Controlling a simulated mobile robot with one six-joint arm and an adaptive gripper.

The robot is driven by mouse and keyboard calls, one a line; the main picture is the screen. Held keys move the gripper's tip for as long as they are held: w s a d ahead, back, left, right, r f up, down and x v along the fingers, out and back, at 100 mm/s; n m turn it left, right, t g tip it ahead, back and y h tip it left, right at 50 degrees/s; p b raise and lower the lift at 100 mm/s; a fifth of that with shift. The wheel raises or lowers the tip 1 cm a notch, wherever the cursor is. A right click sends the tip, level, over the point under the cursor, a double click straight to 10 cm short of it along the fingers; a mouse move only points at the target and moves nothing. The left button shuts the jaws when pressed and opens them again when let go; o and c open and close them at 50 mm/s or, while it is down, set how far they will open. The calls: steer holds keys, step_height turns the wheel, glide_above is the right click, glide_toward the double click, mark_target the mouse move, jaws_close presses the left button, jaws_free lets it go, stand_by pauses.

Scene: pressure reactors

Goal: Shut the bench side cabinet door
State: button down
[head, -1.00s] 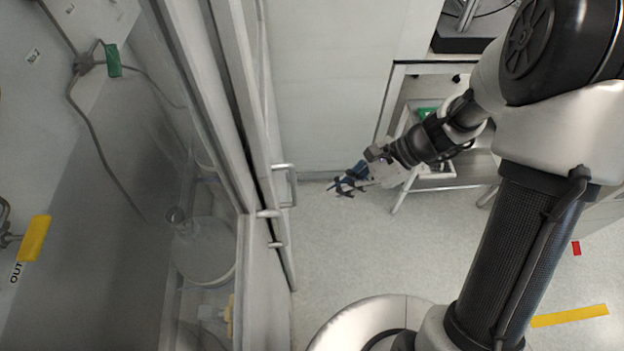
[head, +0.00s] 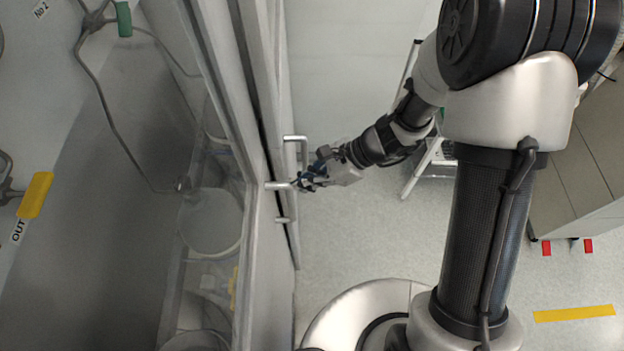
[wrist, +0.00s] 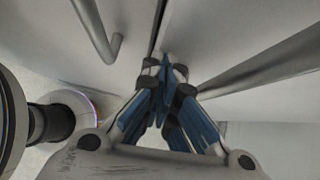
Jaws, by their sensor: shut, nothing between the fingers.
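The bench side cabinet front (head: 270,240) runs down the left-centre of the head view, seen steeply from above, with a narrow dark gap along its panels. Metal bar handles stick out from it, one at the top (head: 296,139) and others just below. In the wrist view a door panel (wrist: 215,45) lies to the right of the dark gap, with a handle bar (wrist: 265,72) across it. Another handle (wrist: 98,30) shows at the left. My gripper (head: 303,184) is shut and empty, its blue fingertips (wrist: 165,68) close to the gap. I cannot tell whether they touch.
A glass-fronted enclosure with a round vessel (head: 212,222) stands at the left. A white panel (head: 350,70) stands behind, and a small cart (head: 428,170) stands right of my gripper. Open floor (head: 370,240) lies below my gripper.

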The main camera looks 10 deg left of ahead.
steer(key=a, duration=0.1)
steer(key=s+a, duration=0.1)
steer(key=a+b, duration=0.1)
steer(key=a, duration=0.1)
steer(key=shift+s+r, duration=0.1)
steer(key=shift+s, duration=0.15)
steer(key=s+d+r+n+t+h+b, duration=0.25)
steer(key=d+r+n, duration=0.45)
steer(key=d+r, duration=0.65)
steer(key=s+d+r+n+t+h+b, duration=0.1)
steer(key=s+d+r+n+t+h, duration=0.1)
steer(key=d, duration=0.5)
steer(key=s+d+r+n+t+h+b, duration=0.1)
steer(key=s+d+r+n+t+h, duration=0.1)
steer(key=s+d+n+h, duration=0.2)
steer(key=d+n, duration=0.1)
steer(key=d, duration=0.2)
steer(key=shift+s+d+r+n+b, duration=0.25)
steer(key=shift+s+d+n+b, duration=0.05)
steer(key=shift+s+d+n, duration=0.1)
